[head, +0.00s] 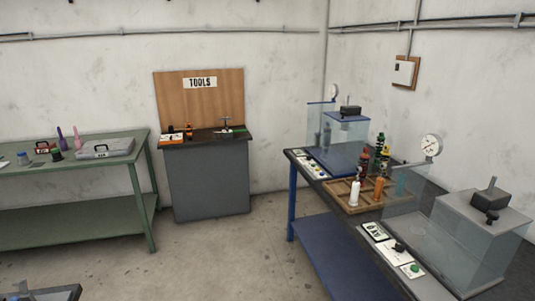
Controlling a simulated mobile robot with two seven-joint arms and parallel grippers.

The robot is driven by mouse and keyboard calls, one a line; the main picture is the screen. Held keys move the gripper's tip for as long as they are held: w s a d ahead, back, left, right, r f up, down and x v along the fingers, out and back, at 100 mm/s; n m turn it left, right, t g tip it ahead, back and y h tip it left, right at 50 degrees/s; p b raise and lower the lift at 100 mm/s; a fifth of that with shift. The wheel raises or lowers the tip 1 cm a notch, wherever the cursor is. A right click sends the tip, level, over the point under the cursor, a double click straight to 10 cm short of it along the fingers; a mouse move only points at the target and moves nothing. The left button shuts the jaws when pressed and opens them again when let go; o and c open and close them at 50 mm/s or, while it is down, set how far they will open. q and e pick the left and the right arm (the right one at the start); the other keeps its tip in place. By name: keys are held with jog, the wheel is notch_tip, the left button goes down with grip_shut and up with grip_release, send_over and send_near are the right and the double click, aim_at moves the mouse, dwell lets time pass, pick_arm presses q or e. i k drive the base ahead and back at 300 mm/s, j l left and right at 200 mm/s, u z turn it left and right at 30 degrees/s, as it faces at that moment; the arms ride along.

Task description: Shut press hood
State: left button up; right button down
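Two presses with clear hoods stand on the dark-topped blue bench at the right. The near press (486,212) has a grey top with a black block and a post on it, and a clear box below. A clear panel (405,212) stands to its left, beside a round dial gauge (431,145). The far press (347,118) has a blue top and base, clear walls and its own small gauge. I cannot tell whether either hood is open or shut. Neither of my grippers is in view.
Control panels (397,245) line the bench's front edge. A green bench (66,169) stands left, a grey tool cabinet (207,181) at the back. The floor between (215,255) is clear.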

aim_at(350, 114)
jog(key=i, duration=1.65)
